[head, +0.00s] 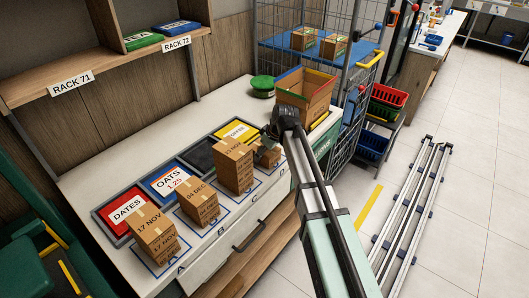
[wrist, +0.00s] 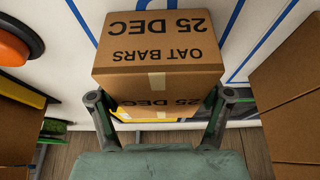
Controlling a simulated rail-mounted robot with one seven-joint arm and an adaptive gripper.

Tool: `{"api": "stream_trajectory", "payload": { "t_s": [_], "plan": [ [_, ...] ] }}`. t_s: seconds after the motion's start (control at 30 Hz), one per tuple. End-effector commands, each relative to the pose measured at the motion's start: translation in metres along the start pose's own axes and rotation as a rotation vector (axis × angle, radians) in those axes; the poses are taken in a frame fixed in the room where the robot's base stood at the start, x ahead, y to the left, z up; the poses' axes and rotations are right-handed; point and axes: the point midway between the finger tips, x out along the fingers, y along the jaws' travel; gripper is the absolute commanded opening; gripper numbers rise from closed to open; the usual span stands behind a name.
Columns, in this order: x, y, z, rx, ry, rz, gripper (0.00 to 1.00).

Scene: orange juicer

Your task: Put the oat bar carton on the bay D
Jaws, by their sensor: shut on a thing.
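The oat bar carton (wrist: 158,52) is a brown box marked "OAT BARS 25 DEC", upside down in the wrist view. My gripper (wrist: 160,108) is shut on it, one finger at each side. Blue bay lines and part of a blue letter show on the white counter beyond it. In the head view the carton (head: 268,156) is at or just above bay D, right of the "13 NOV" carton, partly hidden by my gripper (head: 275,140). I cannot tell whether it touches the counter.
Cartons stand in bay A (head: 155,236), bay B (head: 199,204) and bay C (head: 234,165). Trays marked DATES (head: 128,213) and OATS (head: 172,182) lie behind. An open box (head: 305,92) and a green round object (head: 262,86) stand at the counter's far end.

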Motion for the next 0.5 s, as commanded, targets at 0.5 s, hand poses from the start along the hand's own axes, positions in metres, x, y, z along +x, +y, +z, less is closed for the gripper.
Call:
{"api": "stream_trajectory", "payload": {
  "t_s": [0.5],
  "plan": [
    [-0.0026,0.0,-0.0011,0.0,0.0,0.0,1.0]
  ]
}}
